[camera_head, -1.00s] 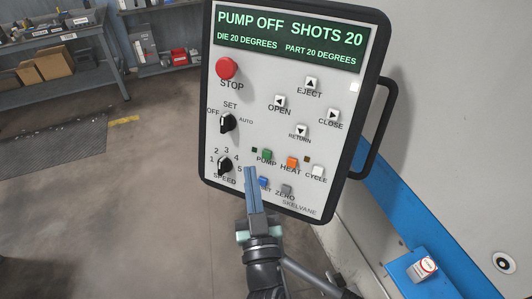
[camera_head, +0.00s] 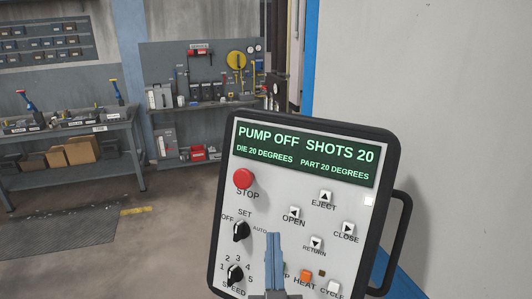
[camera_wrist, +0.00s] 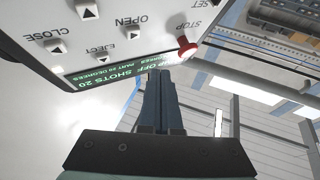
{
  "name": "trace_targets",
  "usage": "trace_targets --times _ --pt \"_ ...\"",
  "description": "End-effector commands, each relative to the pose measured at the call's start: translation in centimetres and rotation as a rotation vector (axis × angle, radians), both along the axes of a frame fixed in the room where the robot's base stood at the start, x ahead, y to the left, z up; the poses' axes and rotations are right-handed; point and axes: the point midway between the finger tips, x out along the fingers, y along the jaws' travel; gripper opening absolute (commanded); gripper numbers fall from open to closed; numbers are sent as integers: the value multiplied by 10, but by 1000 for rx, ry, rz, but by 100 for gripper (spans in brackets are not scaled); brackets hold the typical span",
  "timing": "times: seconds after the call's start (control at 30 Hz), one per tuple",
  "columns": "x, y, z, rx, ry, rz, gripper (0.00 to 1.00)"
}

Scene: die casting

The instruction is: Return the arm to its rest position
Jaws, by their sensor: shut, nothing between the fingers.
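My gripper (camera_head: 274,240) has blue fingers pressed together and empty. In the head view it stands upright in front of the lower part of the control panel (camera_head: 228,185), covering part of the button row. In the wrist view the shut fingers (camera_wrist: 162,75) point toward the panel's display (camera_wrist: 120,68), beside the red STOP button (camera_wrist: 187,47). I cannot tell any gap between fingertips and panel. The display (camera_head: 305,152) reads PUMP OFF, SHOTS 20, DIE 20 DEGREES, PART 20 DEGREES.
The panel's black side handle (camera_head: 402,245) sticks out at right, before a pale machine wall (camera_head: 450,90). A workbench (camera_head: 75,130) with boxes below stands at left. A tool board (camera_head: 190,65) with shelves stands behind. The floor (camera_head: 165,240) left of the panel is clear.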

Motion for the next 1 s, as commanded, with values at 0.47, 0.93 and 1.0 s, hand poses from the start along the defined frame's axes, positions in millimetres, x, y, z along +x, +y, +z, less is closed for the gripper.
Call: trace_targets --times 0.47,0.93,1.0 --pt "-94 -1 335 39 -390 -52 0" --pt "-146 15 384 -2 -461 -7 0" --pt "-146 15 384 -2 -461 -7 0"
